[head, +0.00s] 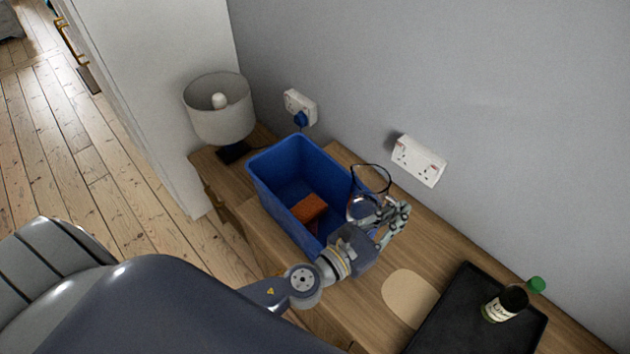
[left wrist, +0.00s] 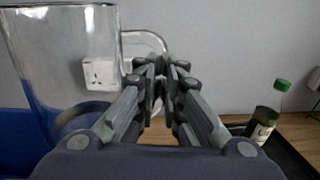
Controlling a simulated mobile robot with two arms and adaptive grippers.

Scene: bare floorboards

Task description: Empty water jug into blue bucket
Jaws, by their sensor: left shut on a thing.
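The clear glass water jug (head: 371,180) is upright or nearly so at the right end of the blue bucket (head: 283,163). My left gripper (head: 396,216) is shut on the jug's handle; in the left wrist view the jug (left wrist: 72,60) stands left of the fingers (left wrist: 160,75), with its handle between them. I cannot tell how much water the jug holds. The blue bucket stands on the wooden surface, and an orange-brown block (head: 309,209) lies inside it. A bit of the bucket's blue wall shows in the left wrist view (left wrist: 18,145). My right gripper is not in view.
A lamp (head: 219,107) stands behind the bucket at the left. Wall sockets (head: 418,160) are on the grey wall. A black tray (head: 450,318) with a green-capped bottle (head: 506,303) lies at the right, beside a round tan mat (head: 410,298).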

